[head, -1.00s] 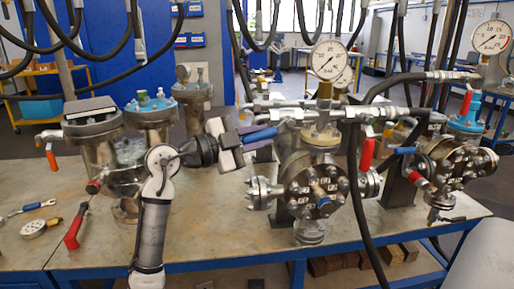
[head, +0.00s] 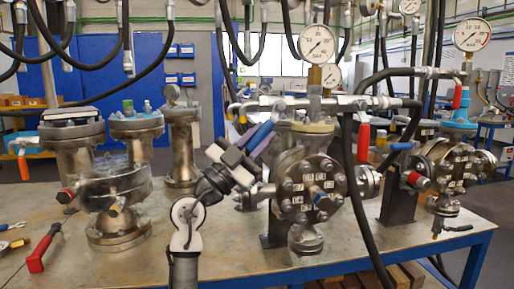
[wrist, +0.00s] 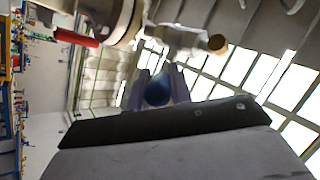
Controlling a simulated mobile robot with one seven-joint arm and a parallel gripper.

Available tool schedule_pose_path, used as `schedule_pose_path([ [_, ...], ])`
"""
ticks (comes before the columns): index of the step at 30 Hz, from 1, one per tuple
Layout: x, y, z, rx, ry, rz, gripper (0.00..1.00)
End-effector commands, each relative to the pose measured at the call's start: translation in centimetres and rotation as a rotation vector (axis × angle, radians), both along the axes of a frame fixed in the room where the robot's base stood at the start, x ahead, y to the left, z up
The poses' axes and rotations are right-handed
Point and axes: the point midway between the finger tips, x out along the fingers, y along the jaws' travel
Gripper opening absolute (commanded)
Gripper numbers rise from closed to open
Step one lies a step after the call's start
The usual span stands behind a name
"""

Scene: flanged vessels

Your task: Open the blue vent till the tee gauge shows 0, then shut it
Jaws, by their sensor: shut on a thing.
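The blue vent handle (head: 262,137) sits left of the middle flanged vessel (head: 308,190), on the pipe assembly under the brass fitting. It slants down to the left. My gripper (head: 248,153) is shut on it; the wrist view shows the rounded blue end (wrist: 158,90) between the two fingers. The jaws hide part of the handle. The large white dial gauge (head: 317,42) stands upright on the brass fitting above this vessel. Its needle seems to point toward the lower left, but the figures are too small to read surely.
A red lever (head: 364,143) and a black hose (head: 350,200) hang just right of the vessel. Several vessels (head: 115,185) stand left. The bench front left has a red-handled tool (head: 43,248).

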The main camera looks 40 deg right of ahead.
Motion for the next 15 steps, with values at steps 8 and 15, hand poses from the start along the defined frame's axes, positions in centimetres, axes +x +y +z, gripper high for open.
schedule_pose_path([
  [8, -0.12, -0.03, 0.01, -0.014, 0.006, 0.0, 0.0],
  [15, -0.13, -0.03, 0.02, -0.013, 0.005, 0.0, 0.24],
])
